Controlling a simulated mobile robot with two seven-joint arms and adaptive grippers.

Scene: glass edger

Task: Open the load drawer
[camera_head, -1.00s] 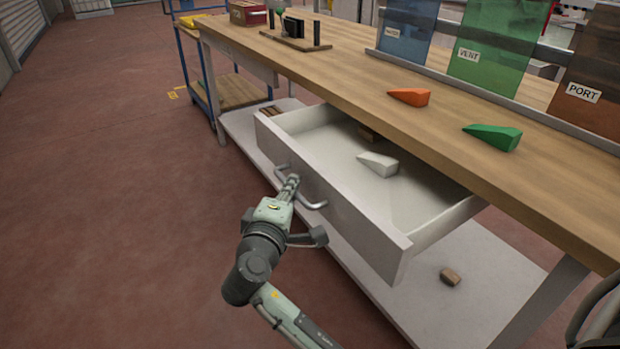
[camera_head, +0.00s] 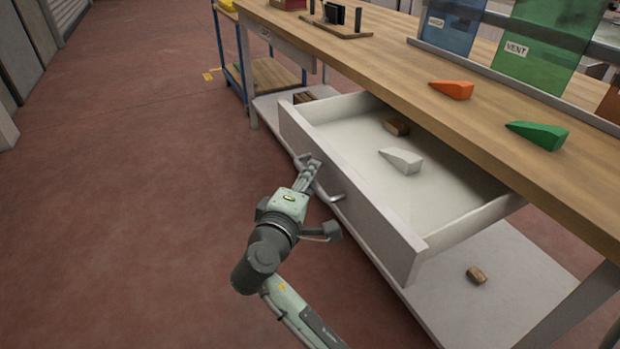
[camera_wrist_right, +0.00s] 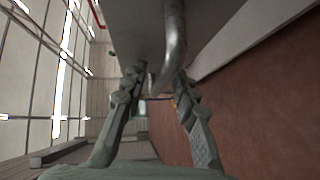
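The load drawer (camera_head: 350,196) under the wooden bench stands pulled well out, its light interior showing. A white wedge (camera_head: 402,160) and a small brown block (camera_head: 397,127) lie inside it. The drawer has a curved metal bar handle (camera_head: 327,194) on its front. My right gripper (camera_head: 313,168) is at the far end of this handle, its fingers closed in around the bar. In the right wrist view, the bar (camera_wrist_right: 174,42) runs between the two converging fingers (camera_wrist_right: 157,80). The exact contact is partly hidden. My left gripper is not in view.
The workbench (camera_head: 400,72) holds an orange wedge (camera_head: 453,90), a green wedge (camera_head: 538,134) and upright coloured panels. A lower shelf (camera_head: 500,260) carries a brown block (camera_head: 476,275). The floor left of the drawer is clear.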

